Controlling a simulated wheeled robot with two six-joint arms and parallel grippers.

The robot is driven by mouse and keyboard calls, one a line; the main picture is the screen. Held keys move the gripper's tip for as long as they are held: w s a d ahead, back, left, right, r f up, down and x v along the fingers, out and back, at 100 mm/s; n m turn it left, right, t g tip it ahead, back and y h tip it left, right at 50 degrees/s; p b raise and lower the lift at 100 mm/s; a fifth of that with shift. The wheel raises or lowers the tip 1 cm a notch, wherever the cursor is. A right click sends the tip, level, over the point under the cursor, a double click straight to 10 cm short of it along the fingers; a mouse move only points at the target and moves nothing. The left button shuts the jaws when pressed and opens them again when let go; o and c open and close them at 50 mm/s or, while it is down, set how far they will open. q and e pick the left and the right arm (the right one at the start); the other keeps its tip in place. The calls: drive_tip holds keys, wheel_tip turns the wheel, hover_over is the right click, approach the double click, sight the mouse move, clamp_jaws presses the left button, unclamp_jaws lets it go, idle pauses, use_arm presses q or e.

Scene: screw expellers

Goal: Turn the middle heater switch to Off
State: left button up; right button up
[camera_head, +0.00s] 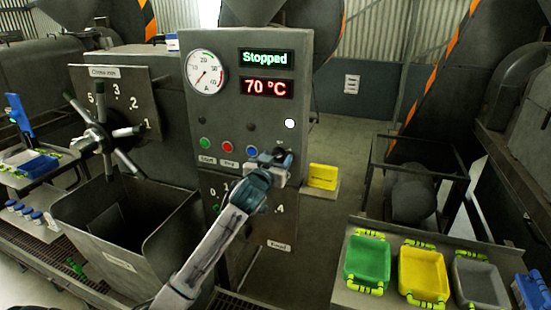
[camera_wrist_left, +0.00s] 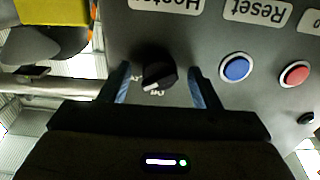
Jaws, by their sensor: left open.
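The heater switch (camera_wrist_left: 158,72) is a black rotary knob on the grey control panel (camera_wrist_left: 200,38), under an upside-down "Heater" label in the left wrist view. A pale mark on the knob points to the lower left. Small white lettering beside it is partly hidden and hard to read. My left gripper (camera_head: 276,160) is open at the panel's lower right in the head view. Its two blue fingers stand on either side of the knob in the wrist view, with gaps showing. The gripper hides most of the knob in the head view. My right gripper is not in view.
Blue (camera_wrist_left: 236,67) and red (camera_wrist_left: 295,74) buttons sit beside the knob. Displays read "Stopped" (camera_head: 265,58) and "70 °C" (camera_head: 266,88); a white lamp (camera_head: 290,123) is lit. A yellow block (camera_head: 322,176) stands right of the panel. Trays (camera_head: 423,273) lie at lower right.

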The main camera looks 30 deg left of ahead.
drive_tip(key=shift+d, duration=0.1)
use_arm(q)
drive_tip(key=c, duration=1)
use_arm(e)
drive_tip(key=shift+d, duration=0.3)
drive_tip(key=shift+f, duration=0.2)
use_arm(q)
drive_tip(key=n+b, duration=0.2)
drive_tip(key=n, duration=0.1)
drive_tip(key=shift+f, duration=0.1)
drive_tip(key=n+b, duration=0.2)
drive_tip(key=n, duration=0.1)
drive_tip(key=shift+n, duration=0.3)
drive_tip(key=n+b, duration=0.2)
drive_tip(key=n, duration=0.1)
drive_tip(key=shift+d+n+b, duration=0.1)
drive_tip(key=shift+n+b, duration=0.2)
drive_tip(key=shift+n, duration=0.7)
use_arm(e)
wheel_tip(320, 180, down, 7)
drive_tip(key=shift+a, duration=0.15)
use_arm(q)
drive_tip(key=shift+r+b, duration=0.2)
drive_tip(key=shift+b, duration=0.15)
